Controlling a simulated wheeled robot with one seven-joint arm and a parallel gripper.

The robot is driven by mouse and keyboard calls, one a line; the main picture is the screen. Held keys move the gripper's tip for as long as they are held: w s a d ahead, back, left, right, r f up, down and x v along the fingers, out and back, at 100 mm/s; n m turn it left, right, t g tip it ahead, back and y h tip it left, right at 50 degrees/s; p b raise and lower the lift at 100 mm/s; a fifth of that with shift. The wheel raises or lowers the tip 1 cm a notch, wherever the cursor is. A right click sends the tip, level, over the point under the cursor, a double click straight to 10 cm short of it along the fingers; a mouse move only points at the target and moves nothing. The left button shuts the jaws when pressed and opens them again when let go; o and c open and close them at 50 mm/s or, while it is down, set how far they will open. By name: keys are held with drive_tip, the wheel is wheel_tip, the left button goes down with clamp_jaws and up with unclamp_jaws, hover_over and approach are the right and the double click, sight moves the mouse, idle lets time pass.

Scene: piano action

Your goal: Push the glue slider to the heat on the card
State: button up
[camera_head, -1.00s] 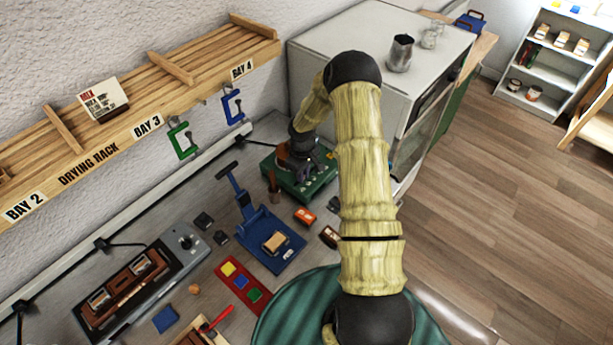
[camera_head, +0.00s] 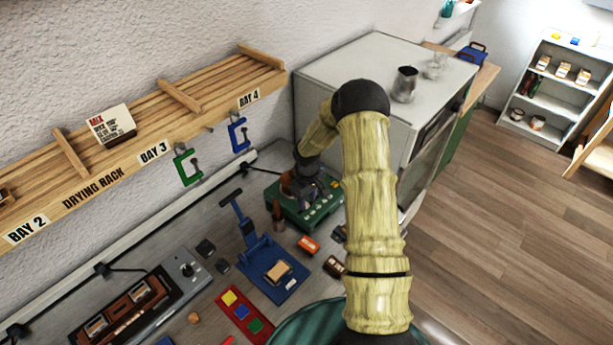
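A small card (camera_head: 110,125) with red and black print stands on the drying rack; its print is too small to read surely. A green box-shaped unit (camera_head: 318,213) with small pale controls along its front sits on the bench near the white cabinet. I cannot make out the glue slider or its setting. My gripper (camera_head: 311,186) is at the end of my bent arm, low over the green unit. Its fingers are dark and small against the unit, so whether they are open, or touch a control, cannot be told.
The white cabinet (camera_head: 375,70) stands close behind my arm, with a metal jug (camera_head: 404,84) on top. A blue press (camera_head: 265,255), a red tray (camera_head: 240,312) with coloured squares and a grey panel (camera_head: 180,275) crowd the bench. Green and blue clamps (camera_head: 187,167) hang below the rack.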

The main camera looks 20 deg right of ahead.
sight(307, 204)
wheel_tip(307, 204, up, 16)
drive_tip(key=b, duration=0.4)
drive_tip(key=shift+f, duration=0.15)
drive_tip(key=s+a+r+m+t, duration=0.1)
drive_tip(key=s+a, duration=0.3)
drive_tip(key=s, duration=0.7)
drive_tip(key=s+a+r+m+t, duration=0.1)
drive_tip(key=s+a+m, duration=0.3)
drive_tip(key=s, duration=0.7)
drive_tip(key=shift+s+a+r+t, duration=0.35)
drive_tip(key=shift+a+r, duration=0.3)
drive_tip(key=shift+r, duration=0.2)
